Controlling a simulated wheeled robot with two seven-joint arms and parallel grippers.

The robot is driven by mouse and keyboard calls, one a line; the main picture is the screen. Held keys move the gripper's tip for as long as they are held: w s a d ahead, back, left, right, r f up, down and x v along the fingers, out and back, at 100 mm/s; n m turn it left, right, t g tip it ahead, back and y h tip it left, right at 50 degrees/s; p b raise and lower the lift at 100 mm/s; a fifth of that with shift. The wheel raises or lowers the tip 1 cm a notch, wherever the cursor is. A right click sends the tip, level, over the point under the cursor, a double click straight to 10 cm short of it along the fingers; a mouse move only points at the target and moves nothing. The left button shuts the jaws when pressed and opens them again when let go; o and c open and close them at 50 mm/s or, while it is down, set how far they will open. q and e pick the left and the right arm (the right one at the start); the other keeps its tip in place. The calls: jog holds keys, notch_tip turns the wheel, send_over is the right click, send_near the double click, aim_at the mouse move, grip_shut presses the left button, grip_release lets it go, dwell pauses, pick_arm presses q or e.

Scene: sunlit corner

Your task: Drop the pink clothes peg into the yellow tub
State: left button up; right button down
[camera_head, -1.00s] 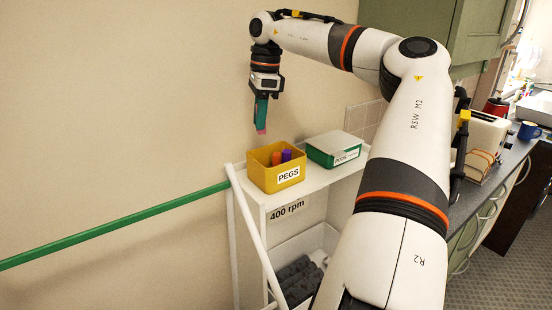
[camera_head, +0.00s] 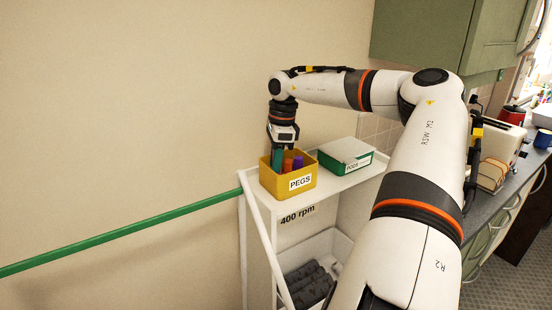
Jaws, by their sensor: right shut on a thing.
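The yellow tub (camera_head: 272,181), labelled PEGS, stands on the top shelf of a white rack. An orange peg (camera_head: 288,166) and a purple peg (camera_head: 298,162) stand up inside it. My right gripper (camera_head: 277,158) points down at the tub's left part, its green fingers reaching below the rim line. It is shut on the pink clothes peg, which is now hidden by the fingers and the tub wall. I cannot tell whether the peg touches the tub's floor. My left gripper is not in view.
A green and white box (camera_head: 345,157) labelled PODS stands right of the tub. A green rail (camera_head: 120,232) runs along the wall to the rack (camera_head: 330,186). A counter with a toaster (camera_head: 496,150) is at the right.

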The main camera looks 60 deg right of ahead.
jog(key=shift+f+b, duration=0.35)
jog(key=shift+f, duration=0.25)
jog(key=c, duration=1.5)
grip_release()
jog(key=shift+c, duration=0.2)
jog(key=shift+r, duration=0.15)
jog(key=shift+r+p, duration=0.35)
jog(key=shift+r, duration=0.05)
notch_tip(320, 180, up, 12)
jog(key=s+b, duration=0.1)
jog(key=b, duration=0.1)
jog(key=shift+d, duration=0.4)
jog(key=shift+s, duration=0.1)
